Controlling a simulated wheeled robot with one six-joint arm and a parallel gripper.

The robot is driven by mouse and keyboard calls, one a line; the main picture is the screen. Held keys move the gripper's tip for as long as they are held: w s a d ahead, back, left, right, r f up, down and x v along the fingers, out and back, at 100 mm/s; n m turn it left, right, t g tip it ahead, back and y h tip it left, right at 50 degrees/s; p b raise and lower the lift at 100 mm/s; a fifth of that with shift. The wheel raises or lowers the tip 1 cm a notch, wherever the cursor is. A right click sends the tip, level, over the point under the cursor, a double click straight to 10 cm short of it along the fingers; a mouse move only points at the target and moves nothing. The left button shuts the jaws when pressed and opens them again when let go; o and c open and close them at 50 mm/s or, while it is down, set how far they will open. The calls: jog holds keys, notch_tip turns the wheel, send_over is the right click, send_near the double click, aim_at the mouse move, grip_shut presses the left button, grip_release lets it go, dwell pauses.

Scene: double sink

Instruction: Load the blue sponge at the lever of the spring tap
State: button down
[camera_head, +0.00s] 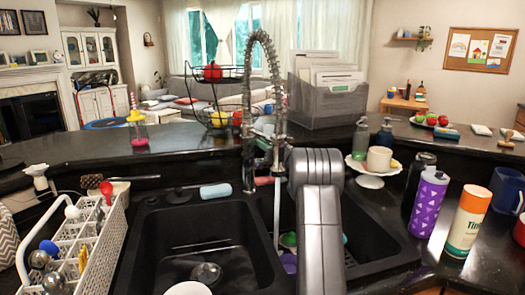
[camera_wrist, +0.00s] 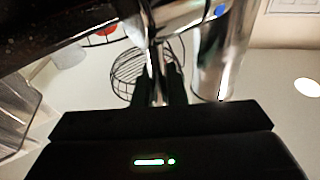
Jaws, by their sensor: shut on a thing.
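The spring tap (camera_head: 248,110) stands behind the double sink, its coil arching over to a spout head on the right. A thin pale line like running water drops from it toward the basin. A light blue sponge (camera_head: 215,191) lies on the rim behind the left basin, apart from my gripper. My gripper (camera_wrist: 158,82) is shut on a narrow chrome part, which looks like the lever, beside the tap's chrome body (camera_wrist: 212,50) with a blue dot. In the head view my arm hides most of the gripper and the grip.
The left basin (camera_head: 170,225) holds dark dishes. A white dish rack (camera_head: 90,245) stands left. A purple bottle (camera_head: 429,202), an orange-capped bottle (camera_head: 468,222) and a cake stand (camera_head: 370,179) crowd the right. A wire fruit basket (camera_head: 215,115) stands behind the tap.

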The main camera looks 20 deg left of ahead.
dwell(0.3)
jog(key=c, duration=1.5)
grip_release()
jog(key=b+v, duration=0.1)
jog(key=v, duration=1.2)
jog(key=shift+s+d+f+b, duration=0.15)
jog(key=shift+s+d+b, duration=0.1)
jog(key=shift+d+b, duration=0.1)
jog(key=p+x, duration=0.2)
jog(key=x, duration=1.2)
jog(key=shift+w+r, duration=0.1)
jog(key=shift+r, duration=0.1)
jog(key=shift+w+p, duration=0.1)
jog(key=shift+p, duration=0.3)
